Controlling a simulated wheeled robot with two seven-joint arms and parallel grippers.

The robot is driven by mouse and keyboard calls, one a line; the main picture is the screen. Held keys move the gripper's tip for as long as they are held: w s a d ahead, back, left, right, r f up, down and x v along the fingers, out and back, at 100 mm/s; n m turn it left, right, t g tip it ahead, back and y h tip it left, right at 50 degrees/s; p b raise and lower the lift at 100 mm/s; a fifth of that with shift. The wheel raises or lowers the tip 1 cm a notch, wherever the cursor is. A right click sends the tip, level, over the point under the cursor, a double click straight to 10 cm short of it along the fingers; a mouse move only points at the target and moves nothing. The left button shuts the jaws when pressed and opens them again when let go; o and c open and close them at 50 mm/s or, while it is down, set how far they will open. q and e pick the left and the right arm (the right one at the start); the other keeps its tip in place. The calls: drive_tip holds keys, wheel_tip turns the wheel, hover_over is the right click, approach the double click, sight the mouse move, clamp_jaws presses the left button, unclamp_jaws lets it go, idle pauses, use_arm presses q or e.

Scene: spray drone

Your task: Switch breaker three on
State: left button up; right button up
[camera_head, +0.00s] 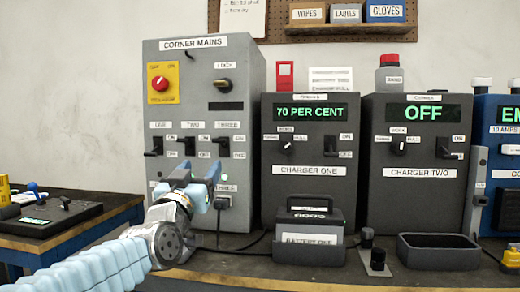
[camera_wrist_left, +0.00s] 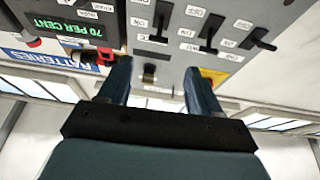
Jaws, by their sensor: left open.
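The grey corner mains box (camera_head: 245,80) stands at the left of the bench, with three black breaker levers in a row. Breaker three's lever (camera_head: 222,146) is the right one; in the inverted left wrist view it is the leftmost lever (camera_wrist_left: 160,24). ON labels sit above and OFF labels below; I cannot tell surely which way it is set. My left gripper (camera_head: 200,174) is in front of the box, just below the levers of breakers two and three. It is open and empty, apart from breaker three's lever. My right gripper is not in view.
Breaker levers one (camera_head: 154,146) and two (camera_head: 188,145) are close beside. Above are a red button (camera_head: 160,84) and a lock knob (camera_head: 223,85). Charger one (camera_head: 310,188) stands right of the box, with battery one (camera_head: 309,237) before it. A side table (camera_head: 75,236) is at left.

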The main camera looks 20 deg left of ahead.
sight(219, 142)
use_arm(q)
drive_tip(key=p+x, duration=0.4)
drive_tip(key=x, duration=0.8)
drive_tip(key=shift+w+d+r+p, duration=0.1)
drive_tip(key=shift+p, duration=0.3)
drive_tip(key=shift+w+r, duration=0.15)
drive_tip(key=shift+w, duration=0.5)
